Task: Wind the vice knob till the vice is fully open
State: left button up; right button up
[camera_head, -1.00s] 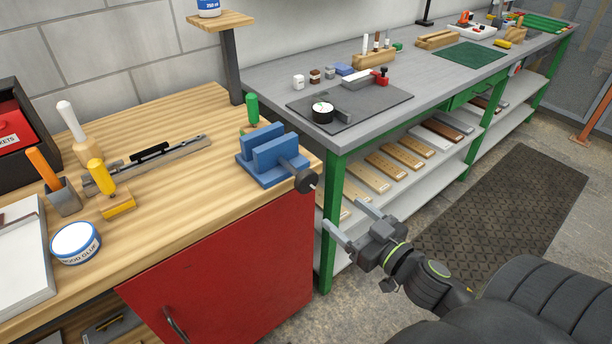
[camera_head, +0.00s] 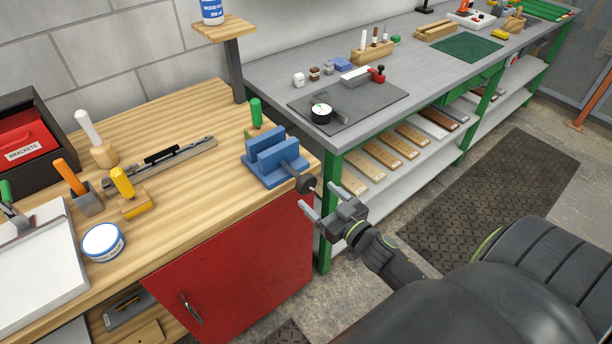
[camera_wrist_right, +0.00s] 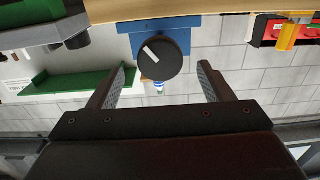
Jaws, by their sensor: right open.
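The blue vice (camera_head: 272,160) sits at the right end of the wooden bench, with a gap between its two upright jaws. Its round black knob (camera_head: 306,184) sticks out past the bench edge on a short shaft. My right gripper (camera_head: 319,200) is open and empty, just in front of and slightly below the knob. In the right wrist view the knob (camera_wrist_right: 163,60) faces the camera with a white mark on it, beyond and between the two open fingertips (camera_wrist_right: 162,72). The fingers appear apart from the knob. My left gripper is not in view.
The wooden bench (camera_head: 190,200) has a red cabinet door (camera_head: 240,250) below it. The green leg (camera_head: 327,225) of the grey bench stands close behind my right gripper. A green-handled tool (camera_head: 256,114) stands behind the vice. Open floor lies to the right.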

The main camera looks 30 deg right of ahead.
aim_at(309, 188)
jog(key=w, duration=0.6)
jog(key=shift+w+a+p, duration=0.15)
jog(key=shift+a+p, duration=0.05)
jog(key=shift+p, duration=0.15)
jog(key=c, duration=0.9)
